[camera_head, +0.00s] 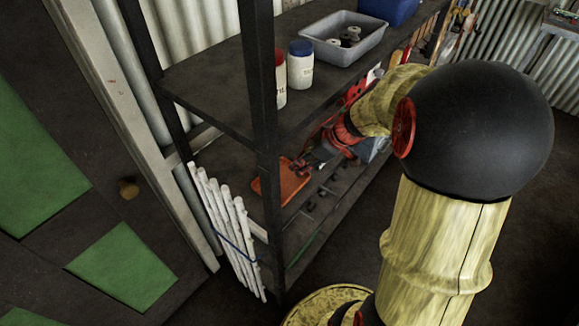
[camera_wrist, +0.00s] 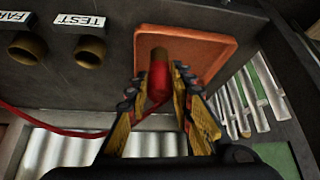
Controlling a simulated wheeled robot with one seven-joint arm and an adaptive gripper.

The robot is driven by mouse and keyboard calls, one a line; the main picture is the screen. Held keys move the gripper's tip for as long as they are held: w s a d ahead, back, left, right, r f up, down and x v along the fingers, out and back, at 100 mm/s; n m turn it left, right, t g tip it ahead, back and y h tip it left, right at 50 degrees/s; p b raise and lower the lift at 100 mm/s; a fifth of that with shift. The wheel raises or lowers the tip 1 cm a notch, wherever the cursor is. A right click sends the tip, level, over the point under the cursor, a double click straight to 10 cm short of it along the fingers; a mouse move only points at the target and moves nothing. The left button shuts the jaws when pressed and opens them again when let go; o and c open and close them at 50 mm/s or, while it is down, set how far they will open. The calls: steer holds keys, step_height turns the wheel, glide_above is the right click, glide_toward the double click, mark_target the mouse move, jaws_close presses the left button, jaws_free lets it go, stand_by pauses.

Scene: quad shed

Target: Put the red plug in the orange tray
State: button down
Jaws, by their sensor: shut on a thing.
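In the wrist view the red plug (camera_wrist: 158,88), with a brass-coloured tip, sits between the fingers of my gripper (camera_wrist: 156,94), which is shut on it. A red cable runs off to the left. The orange tray (camera_wrist: 212,50) lies just beyond the fingertips, and the plug's tip overlaps it in the picture. I cannot tell the gap between them. In the head view the orange tray (camera_head: 286,186) lies on the lower shelf, with my gripper (camera_head: 300,168) over its right side; the plug is hard to make out there.
Two brass sockets, one labelled TEST (camera_wrist: 89,52), are left of the tray in the wrist view. A dark shelf post (camera_head: 262,130) stands close left of the arm's reach. The upper shelf holds two jars (camera_head: 300,66) and a grey bin (camera_head: 322,52). White sticks (camera_head: 225,225) lean beside the post.

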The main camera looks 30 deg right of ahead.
steer(key=shift+w+a+f, duration=0.4)
steer(key=shift+w+a, duration=0.05)
steer(key=shift+w, duration=0.3)
steer(key=shift+w+a+f+b, duration=0.2)
steer(key=shift+w+a+f, duration=0.1)
steer(key=shift+w+f, duration=0.2)
steer(key=shift+w+a+f+b, duration=0.2)
steer(key=shift+w+a+f, duration=0.1)
steer(key=shift+w+f, duration=0.15)
steer(key=shift+f+b, duration=0.2)
steer(key=shift+b, duration=0.1)
steer(key=c, duration=1.7)
jaws_free()
steer(key=shift+r, duration=0.1)
steer(key=shift+o, duration=0.7)
steer(key=shift+r+p, duration=0.2)
steer(key=shift+p, duration=0.25)
steer(key=p+v, duration=0.2)
steer(key=v, duration=1)
